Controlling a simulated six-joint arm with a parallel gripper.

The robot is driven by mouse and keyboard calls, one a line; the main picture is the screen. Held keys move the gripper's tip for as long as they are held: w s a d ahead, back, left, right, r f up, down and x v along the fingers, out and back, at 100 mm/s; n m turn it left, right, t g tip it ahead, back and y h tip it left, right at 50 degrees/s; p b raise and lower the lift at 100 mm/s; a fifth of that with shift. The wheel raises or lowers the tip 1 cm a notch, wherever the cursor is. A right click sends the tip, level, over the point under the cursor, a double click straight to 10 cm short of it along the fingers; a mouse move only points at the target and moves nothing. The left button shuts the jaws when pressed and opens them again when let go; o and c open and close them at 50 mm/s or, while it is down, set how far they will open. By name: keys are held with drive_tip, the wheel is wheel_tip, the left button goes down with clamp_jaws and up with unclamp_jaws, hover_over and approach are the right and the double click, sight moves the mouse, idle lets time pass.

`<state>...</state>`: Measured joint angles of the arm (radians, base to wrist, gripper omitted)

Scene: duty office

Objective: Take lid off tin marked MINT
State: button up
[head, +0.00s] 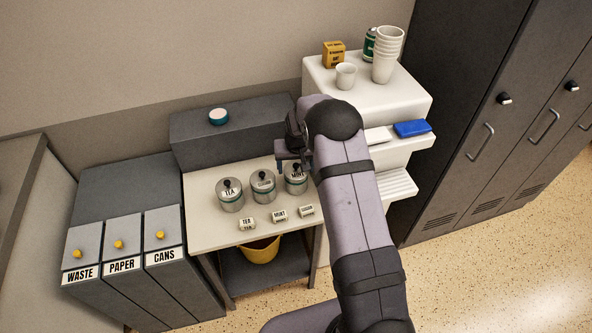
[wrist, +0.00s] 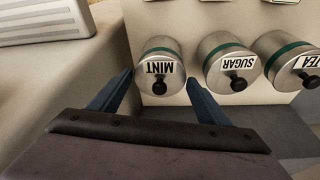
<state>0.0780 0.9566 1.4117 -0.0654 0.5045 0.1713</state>
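The tin marked MINT (head: 296,184) stands on the small table at the right end of a row of three metal tins. Its lid carries a black knob, and the lid is on. In the wrist view the MINT tin (wrist: 158,68) shows upside down, with a teal band and the knob towards me. My gripper (head: 292,164) is just behind and above it in the head view. In the wrist view my gripper (wrist: 159,78) is open, one blue finger to each side of the tin, with nothing held. Contact cannot be told.
The SUGAR tin (head: 263,190) and TEA tin (head: 230,198) stand close to the left. Small labelled blocks, including MINT (head: 280,215), lie in front. A grey ledge (head: 245,130) rises behind, holding a teal-and-white round object (head: 218,117). White shelves (head: 395,190) stand to the right.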

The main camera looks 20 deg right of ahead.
sight(296, 166)
drive_tip(key=c, duration=0.6)
drive_tip(key=shift+o, duration=0.2)
drive_tip(key=shift+r, duration=0.1)
wheel_tip(296, 166, up, 10)
drive_tip(key=b, duration=0.2)
drive_tip(key=shift+b, duration=0.4)
